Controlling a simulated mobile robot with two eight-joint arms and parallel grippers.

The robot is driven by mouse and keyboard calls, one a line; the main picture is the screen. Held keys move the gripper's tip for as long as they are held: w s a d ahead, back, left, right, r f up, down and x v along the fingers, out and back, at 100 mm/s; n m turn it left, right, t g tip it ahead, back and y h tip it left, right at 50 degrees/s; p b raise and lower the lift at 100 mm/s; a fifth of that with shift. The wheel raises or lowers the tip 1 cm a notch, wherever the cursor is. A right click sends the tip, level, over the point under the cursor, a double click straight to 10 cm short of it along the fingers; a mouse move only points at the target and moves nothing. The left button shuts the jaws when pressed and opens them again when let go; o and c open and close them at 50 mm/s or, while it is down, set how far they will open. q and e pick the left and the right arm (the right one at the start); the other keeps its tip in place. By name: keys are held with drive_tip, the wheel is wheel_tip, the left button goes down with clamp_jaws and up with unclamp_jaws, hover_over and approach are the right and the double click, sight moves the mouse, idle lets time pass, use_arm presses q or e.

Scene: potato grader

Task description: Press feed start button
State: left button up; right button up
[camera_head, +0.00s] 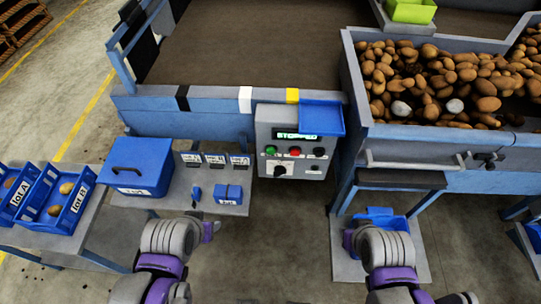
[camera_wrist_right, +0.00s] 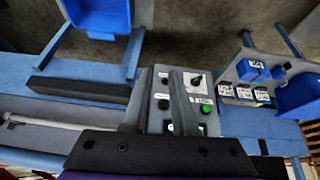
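The grey control box (camera_head: 312,170) is on the front of the machine, and its green display (camera_head: 297,136) reads "STOPPED". A green button (camera_head: 271,150), a red button (camera_head: 295,151) and a black button (camera_head: 319,151) form a row below it, above a dark rotary knob (camera_head: 279,170). In the right wrist view the green button (camera_wrist_right: 205,109) shows; the red one appears hidden behind a finger. My right gripper (camera_wrist_right: 158,95) has its fingers apart and empty, away from the box. My left gripper (camera_head: 209,230) is below the side table; its fingers are unclear.
A side table holds a blue box (camera_head: 141,163), small blue items (camera_head: 228,194) and labelled cards. Blue lot crates (camera_head: 68,201) stand at left. A potato bin (camera_head: 362,100) and a grey handle rail (camera_head: 420,163) are at right. Floor before the control box is clear.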

drive_tip(key=f+n, duration=0.1)
drive_tip(key=w+f+n+b, duration=0.1)
drive_tip(key=f+n+h+b, duration=0.1)
drive_tip(key=shift+w+d+f, duration=0.2)
drive_tip(key=shift+d+f, duration=0.05)
drive_tip(key=shift+d, duration=0.05)
clamp_jaws()
drive_tip(key=w+a+f+n+t+h+b, duration=0.45)
drive_tip(key=w+n+b, duration=0.45)
drive_tip(key=n, duration=0.6)
use_arm(q)
wheel_tip(320, 180, down, 22)
drive_tip(key=s+g+b, duration=0.1)
drive_tip(key=b, duration=0.6)
drive_tip(key=shift+s+b, duration=0.25)
drive_tip(key=shift+b, duration=0.1)
use_arm(e)
drive_tip(key=w+a+f+n+t+y, duration=0.2)
drive_tip(key=a+n+t, duration=0.2)
drive_tip(key=a+n, duration=0.4)
drive_tip(key=w+a+f+n+t+y, duration=0.1)
drive_tip(key=a+f+n+t+y, duration=0.1)
drive_tip(key=a+n, duration=0.7)
drive_tip(key=shift+w+a+f+n+t+y, duration=0.3)
drive_tip(key=shift+w+t+y, duration=0.1)
drive_tip(key=shift+t+y, duration=0.55)
use_arm(q)
drive_tip(key=shift+r, duration=0.15)
use_arm(e)
drive_tip(key=shift+d, duration=0.1)
